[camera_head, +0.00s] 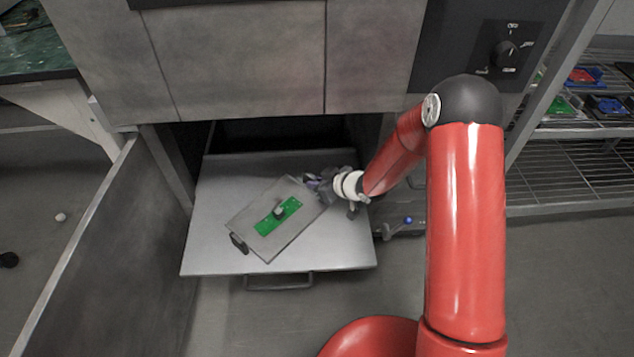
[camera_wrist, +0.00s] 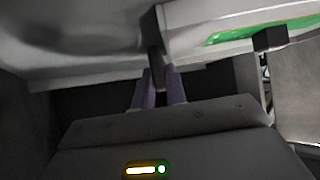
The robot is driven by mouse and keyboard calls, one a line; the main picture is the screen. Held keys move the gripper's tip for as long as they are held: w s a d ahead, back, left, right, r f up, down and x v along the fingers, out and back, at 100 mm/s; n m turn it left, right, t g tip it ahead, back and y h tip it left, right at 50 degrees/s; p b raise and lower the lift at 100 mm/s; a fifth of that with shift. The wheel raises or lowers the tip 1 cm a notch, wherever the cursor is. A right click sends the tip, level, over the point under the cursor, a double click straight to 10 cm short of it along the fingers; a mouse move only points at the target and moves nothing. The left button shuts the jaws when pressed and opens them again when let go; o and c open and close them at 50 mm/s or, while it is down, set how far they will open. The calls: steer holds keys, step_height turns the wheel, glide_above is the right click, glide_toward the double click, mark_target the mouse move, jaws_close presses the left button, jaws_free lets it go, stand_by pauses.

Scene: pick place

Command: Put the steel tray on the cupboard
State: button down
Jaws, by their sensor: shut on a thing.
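The steel tray (camera_head: 299,240) is a flat grey rectangle lying at a slant over the pulled-out grey shelf. A green board (camera_head: 268,222) with a small grey piece lies on it. A dark handle (camera_head: 239,243) shows at its lower left end. My gripper (camera_head: 322,185) is at the tray's upper right end. In the wrist view my gripper (camera_wrist: 158,75) is shut on a dark handle, with the tray's edge (camera_wrist: 185,46) beside it. I cannot tell whether the tray rests on the shelf or is just above it. The cupboard (camera_head: 235,60) stands behind.
The shelf (camera_head: 212,256) juts out of the cupboard, with a handle (camera_head: 279,282) at its front. An open door panel (camera_head: 110,255) stands at the left. A wire rack (camera_head: 570,170) with several small bins is at the right. A green-topped table (camera_head: 35,55) is at the upper left.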

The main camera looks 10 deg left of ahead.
steer(key=shift+f, duration=0.15)
steer(key=c, duration=1.4)
jaws_free()
steer(key=shift+c, duration=0.2)
steer(key=shift+s+d+r, duration=0.1)
steer(key=shift+d+r, duration=0.1)
steer(key=shift+r, duration=0.15)
steer(key=v, duration=1.1)
steer(key=shift+s+d+p, duration=0.2)
steer(key=shift+p, duration=0.25)
